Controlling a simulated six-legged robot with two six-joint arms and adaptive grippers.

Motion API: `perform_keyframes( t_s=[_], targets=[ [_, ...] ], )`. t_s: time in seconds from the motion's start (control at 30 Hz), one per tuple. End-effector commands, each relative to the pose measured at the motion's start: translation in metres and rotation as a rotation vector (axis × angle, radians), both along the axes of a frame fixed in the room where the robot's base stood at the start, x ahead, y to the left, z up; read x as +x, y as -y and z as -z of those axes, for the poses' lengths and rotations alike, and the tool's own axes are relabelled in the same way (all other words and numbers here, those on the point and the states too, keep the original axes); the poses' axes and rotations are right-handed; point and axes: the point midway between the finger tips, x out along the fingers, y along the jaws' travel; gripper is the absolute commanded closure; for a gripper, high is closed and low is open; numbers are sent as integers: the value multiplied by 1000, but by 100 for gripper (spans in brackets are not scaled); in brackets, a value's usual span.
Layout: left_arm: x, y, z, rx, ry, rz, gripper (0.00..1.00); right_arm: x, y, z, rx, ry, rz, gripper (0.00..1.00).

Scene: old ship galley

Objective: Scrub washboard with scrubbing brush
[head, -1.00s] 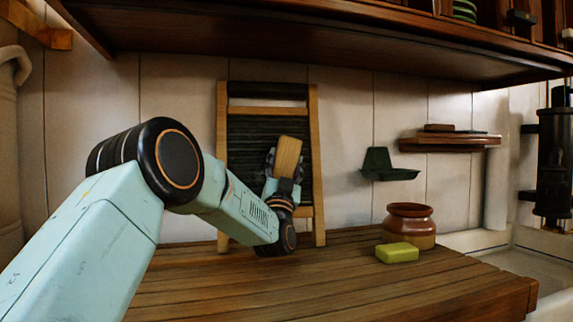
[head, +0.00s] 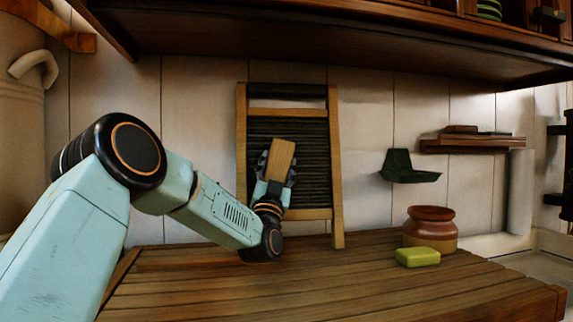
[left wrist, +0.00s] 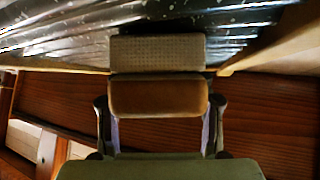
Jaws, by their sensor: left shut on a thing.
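The washboard (head: 313,155) stands upright against the wall on the wooden counter, with a wooden frame and a dark ribbed face. The ribbed metal (left wrist: 60,42) also fills the top of the left wrist view. My left gripper (head: 276,172) is shut on the scrubbing brush (head: 281,160), a wooden block in front of the lower left of the ribs. In the left wrist view, the brush (left wrist: 158,97) sits between the fingers, its pale bristles (left wrist: 158,52) facing the ribs. They look close to or touching the ribs; I cannot tell which. My right gripper is not in view.
A yellow-green soap bar (head: 418,257) and a brown jar (head: 430,228) stand on the counter (head: 330,285) at the right. A long shelf (head: 330,45) overhangs the washboard.

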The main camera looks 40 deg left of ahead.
Motion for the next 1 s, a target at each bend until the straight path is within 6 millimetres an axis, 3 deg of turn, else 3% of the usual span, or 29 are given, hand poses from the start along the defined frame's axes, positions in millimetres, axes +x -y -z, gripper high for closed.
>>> perform_keyframes(
  t_s=[0.57, 1.0],
  targets=[
    [0, -6, -17, 2, 2, 2, 94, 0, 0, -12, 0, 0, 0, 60],
    [24, 14, -15, 3, -1, 2, 94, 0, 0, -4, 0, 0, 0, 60]
  ],
)
